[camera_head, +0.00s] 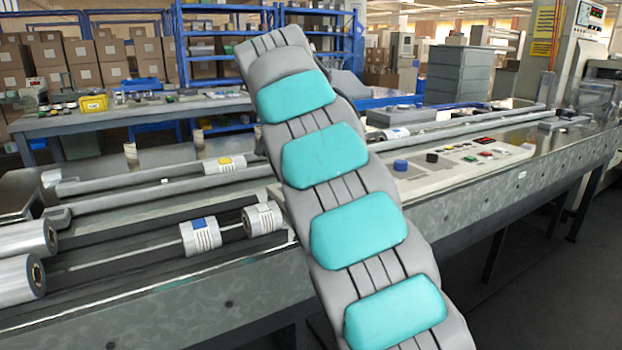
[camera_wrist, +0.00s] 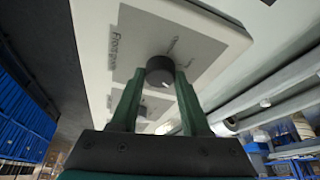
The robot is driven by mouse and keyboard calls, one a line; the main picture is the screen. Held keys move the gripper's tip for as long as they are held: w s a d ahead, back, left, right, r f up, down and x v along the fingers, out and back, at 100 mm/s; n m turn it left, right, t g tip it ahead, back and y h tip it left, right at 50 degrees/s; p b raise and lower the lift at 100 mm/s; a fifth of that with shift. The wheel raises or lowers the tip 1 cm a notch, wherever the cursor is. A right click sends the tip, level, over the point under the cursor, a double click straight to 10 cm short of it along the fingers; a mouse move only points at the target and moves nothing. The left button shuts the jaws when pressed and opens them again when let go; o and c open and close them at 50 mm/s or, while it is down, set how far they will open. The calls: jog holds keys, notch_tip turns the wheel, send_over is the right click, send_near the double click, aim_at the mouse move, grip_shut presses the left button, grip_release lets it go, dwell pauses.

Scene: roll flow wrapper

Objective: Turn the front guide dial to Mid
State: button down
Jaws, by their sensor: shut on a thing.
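In the wrist view, the front guide dial (camera_wrist: 160,70) is a dark round knob on a pale panel with a grey label plate. Lettering beside it seems to begin with "Front", but it is sideways and blurred. My gripper (camera_wrist: 161,80) has its two green fingers on either side of the knob, shut on it. Short marks show on the plate near the knob, but I cannot read which setting the dial points to. In the head view my arm covers the gripper, and I cannot make out this dial there.
In the head view, a control panel (camera_head: 467,170) with a blue knob (camera_head: 400,165), a black knob (camera_head: 432,157) and several buttons lies right of my arm. Rails and rollers (camera_head: 200,237) lie left on the machine. The floor at lower right is clear.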

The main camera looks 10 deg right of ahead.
dwell(0.3)
jog(key=shift+c, duration=1.9)
grip_release()
